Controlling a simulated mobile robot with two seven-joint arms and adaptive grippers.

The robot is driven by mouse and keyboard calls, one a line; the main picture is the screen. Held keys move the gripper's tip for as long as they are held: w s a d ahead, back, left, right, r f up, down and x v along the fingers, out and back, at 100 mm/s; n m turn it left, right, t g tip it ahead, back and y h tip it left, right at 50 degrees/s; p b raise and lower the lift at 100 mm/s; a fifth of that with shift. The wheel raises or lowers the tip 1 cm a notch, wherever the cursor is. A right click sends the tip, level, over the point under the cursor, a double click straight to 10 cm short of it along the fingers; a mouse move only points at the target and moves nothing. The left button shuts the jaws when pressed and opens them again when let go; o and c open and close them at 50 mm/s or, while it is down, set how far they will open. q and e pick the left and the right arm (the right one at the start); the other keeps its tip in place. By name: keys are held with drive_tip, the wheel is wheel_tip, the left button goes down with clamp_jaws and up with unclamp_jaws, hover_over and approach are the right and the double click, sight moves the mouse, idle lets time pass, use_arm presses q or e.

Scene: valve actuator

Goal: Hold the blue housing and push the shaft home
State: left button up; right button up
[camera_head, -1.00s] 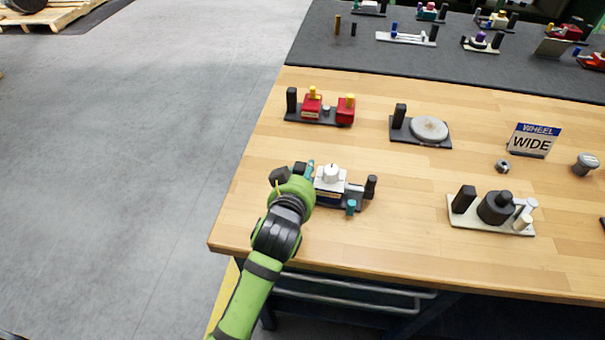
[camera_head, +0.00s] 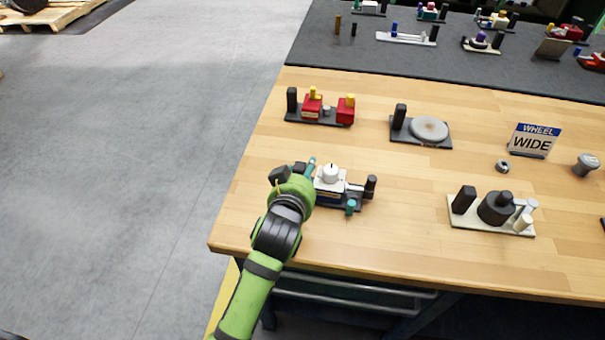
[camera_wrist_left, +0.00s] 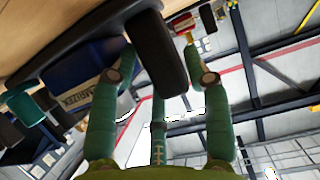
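The blue housing (camera_head: 328,196) has a white top and knob and stands on a dark base plate near the table's front left. Its blue, labelled side (camera_wrist_left: 78,84) shows in the left wrist view. A short teal cylinder (camera_head: 350,208) is at its front right; which part is the shaft, I cannot tell. My left gripper (camera_head: 300,170) is at the housing's left side. In the left wrist view its green fingers (camera_wrist_left: 160,52) are spread, with a black block (camera_wrist_left: 155,50) between them; contact is unclear. My right gripper is not in view.
A black post (camera_head: 371,186) stands at the base's right end. A red unit (camera_head: 312,107), a plate with a grey disc (camera_head: 429,128), a cream-based unit (camera_head: 495,208) and a WHEEL WIDE sign (camera_head: 533,140) share the table. The wood in front of the housing is clear.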

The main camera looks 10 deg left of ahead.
use_arm(q)
drive_tip(key=shift+s, duration=0.1)
drive_tip(key=shift+s, duration=0.15)
drive_tip(key=v, duration=1.1)
drive_tip(key=shift+s+r, duration=0.3)
drive_tip(key=shift+a, duration=0.1)
